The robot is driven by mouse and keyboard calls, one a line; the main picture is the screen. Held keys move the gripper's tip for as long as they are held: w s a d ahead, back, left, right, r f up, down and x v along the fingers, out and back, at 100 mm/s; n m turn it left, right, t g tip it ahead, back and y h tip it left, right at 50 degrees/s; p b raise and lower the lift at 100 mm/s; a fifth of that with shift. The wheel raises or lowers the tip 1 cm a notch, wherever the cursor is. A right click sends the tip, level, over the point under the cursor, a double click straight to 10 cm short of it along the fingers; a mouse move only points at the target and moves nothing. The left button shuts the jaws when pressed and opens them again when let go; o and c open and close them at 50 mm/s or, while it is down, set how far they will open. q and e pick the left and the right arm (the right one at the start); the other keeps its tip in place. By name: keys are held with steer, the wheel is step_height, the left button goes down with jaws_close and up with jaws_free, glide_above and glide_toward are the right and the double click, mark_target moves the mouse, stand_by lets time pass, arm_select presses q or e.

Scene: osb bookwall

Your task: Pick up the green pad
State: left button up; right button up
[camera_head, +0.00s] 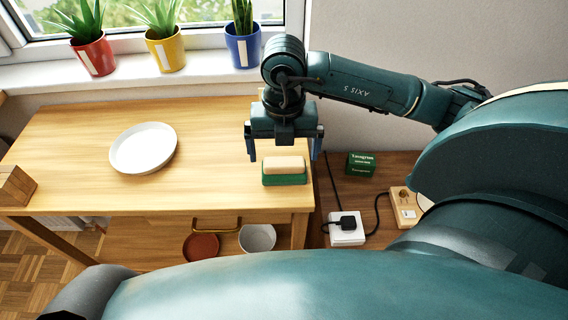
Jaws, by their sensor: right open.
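A green pad (285,180) lies on the wooden table near its right end, with a beige block on its upper side. The block covers most of its top, so mainly the green edge shows. My right gripper (285,151) reaches in from the right and points down. My left gripper is not in view.
A white plate (143,148) lies on the table, and a wooden block (15,185) stands at its left edge. A small green box (360,163) and a white socket with a black plug (347,228) are on the lower brown surface at right. Potted plants line the windowsill.

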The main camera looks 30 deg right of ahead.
steer(key=shift+f, duration=1.35)
steer(key=shift+c, duration=0.4)
steer(key=c, duration=0.9)
